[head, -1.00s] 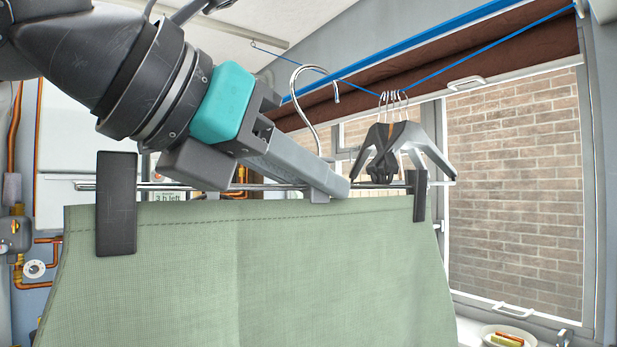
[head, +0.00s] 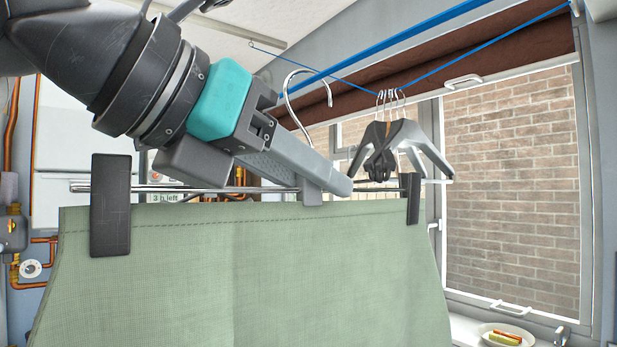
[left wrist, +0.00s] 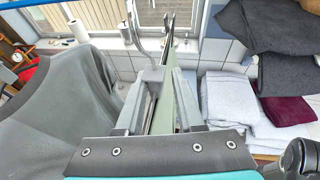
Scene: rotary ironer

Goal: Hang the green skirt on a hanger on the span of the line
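The green skirt (head: 240,270) hangs from two black clips on a metal clip hanger (head: 160,189). My left gripper (head: 322,188) is shut on the middle of this hanger. In the left wrist view the gripper (left wrist: 155,85) has the hanger between its fingers, and the skirt (left wrist: 188,108) is seen edge-on. The hanger's open hook (head: 290,84) rises above the gripper. In the picture it sits below and left of the blue line (head: 475,51); I cannot tell the depth between them. My right gripper is not in view.
Several dark hangers (head: 378,150) hang together on the line, right of the hook. A brown rolled blind (head: 500,62) and a brick-facing window stand behind. A plate (head: 507,335) sits on the sill. Folded towels (left wrist: 232,95) show in the left wrist view.

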